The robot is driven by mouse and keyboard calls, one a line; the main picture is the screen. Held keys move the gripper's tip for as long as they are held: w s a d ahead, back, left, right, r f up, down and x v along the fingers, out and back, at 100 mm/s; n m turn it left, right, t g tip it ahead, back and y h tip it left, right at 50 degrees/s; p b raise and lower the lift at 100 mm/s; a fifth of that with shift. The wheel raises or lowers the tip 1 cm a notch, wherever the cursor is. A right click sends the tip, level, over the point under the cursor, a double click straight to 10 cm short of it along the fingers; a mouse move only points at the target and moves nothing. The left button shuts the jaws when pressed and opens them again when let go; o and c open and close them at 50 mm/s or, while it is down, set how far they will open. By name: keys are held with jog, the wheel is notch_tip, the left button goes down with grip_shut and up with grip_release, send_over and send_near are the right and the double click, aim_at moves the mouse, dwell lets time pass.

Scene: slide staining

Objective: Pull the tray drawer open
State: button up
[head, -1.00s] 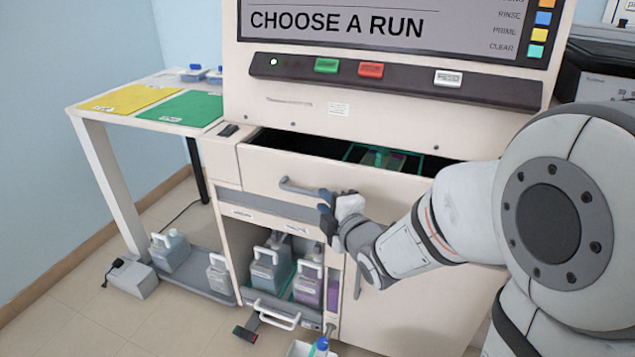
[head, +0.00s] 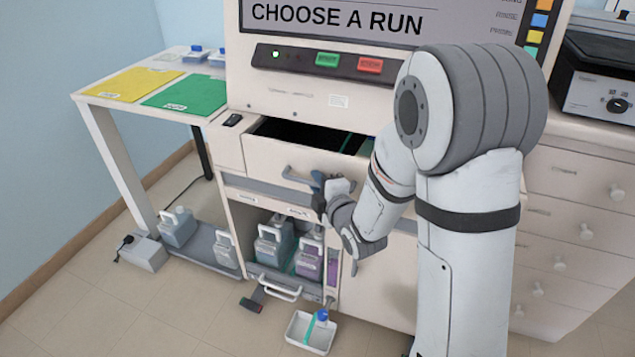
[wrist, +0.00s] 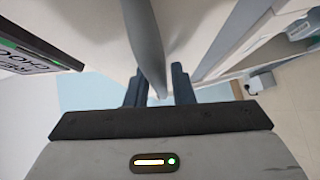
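The tray drawer (head: 270,161) in the cream machine is partly open, with its dark inside showing behind the front. A green-edged tray (head: 346,143) lies inside; my arm hides much of it and the drawer's right part. The grey bar handle (head: 297,178) is on the drawer front. My gripper (head: 319,196) is at the handle's right end. In the wrist view, the handle (wrist: 147,45) runs between the two dark fingers of my gripper (wrist: 160,90), which appear closed on it.
Below the drawer, an open bay holds several bottles (head: 271,243), with a second handle (head: 276,289) low down. A white bin (head: 299,330) stands on the floor in front. A side table (head: 98,92) is at left; a drawer cabinet (head: 566,200) is at right.

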jog(key=shift+c, duration=0.4)
grip_shut()
jog(key=shift+f, duration=0.1)
